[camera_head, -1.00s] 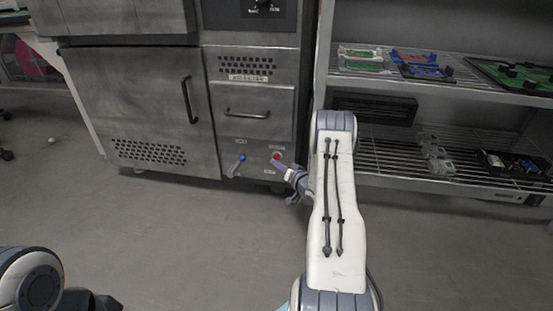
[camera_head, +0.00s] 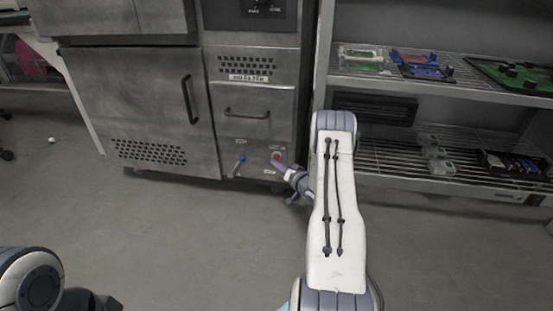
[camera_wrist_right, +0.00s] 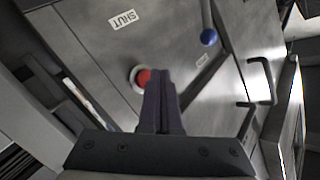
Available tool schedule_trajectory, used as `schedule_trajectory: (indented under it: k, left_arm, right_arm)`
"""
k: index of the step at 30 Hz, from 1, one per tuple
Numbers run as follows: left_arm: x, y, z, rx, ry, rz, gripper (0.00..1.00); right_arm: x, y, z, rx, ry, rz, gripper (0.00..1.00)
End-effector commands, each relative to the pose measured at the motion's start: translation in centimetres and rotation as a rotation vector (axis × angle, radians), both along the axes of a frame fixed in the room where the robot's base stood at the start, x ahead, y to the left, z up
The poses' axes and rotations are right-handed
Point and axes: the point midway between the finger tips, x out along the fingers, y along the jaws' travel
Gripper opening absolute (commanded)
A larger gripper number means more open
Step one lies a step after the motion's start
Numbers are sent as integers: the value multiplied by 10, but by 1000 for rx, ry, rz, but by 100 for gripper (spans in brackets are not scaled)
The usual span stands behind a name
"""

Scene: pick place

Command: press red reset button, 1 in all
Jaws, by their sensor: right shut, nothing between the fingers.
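The red button (camera_head: 276,155) sits low on the right side of the grey metal machine's front panel. In the right wrist view the red button (camera_wrist_right: 143,78) shows as a red cap in a pale ring, partly covered by my fingers. My right gripper (camera_head: 277,163) is shut and empty, its fingertips at the button's lower edge in the head view. In the right wrist view the closed fingertips (camera_wrist_right: 161,74) overlap the button's right side; whether they touch it I cannot tell. My left gripper is not in view; only part of my left arm shows at the lower left.
A lever with a blue knob (camera_head: 241,158) is left of the button; the blue knob (camera_wrist_right: 209,37) also shows in the wrist view. A drawer handle (camera_head: 247,114) is above. A metal shelf (camera_head: 440,183) with boards and boxes stands at right. The floor in front is clear.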

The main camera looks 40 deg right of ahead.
Motion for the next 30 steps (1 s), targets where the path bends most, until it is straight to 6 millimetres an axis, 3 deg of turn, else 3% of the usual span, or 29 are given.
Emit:
schedule_trajectory:
  k: [30]
  left_arm:
    - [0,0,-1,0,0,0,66]
  right_arm:
    - [7,-7,0,0,0,0,0]
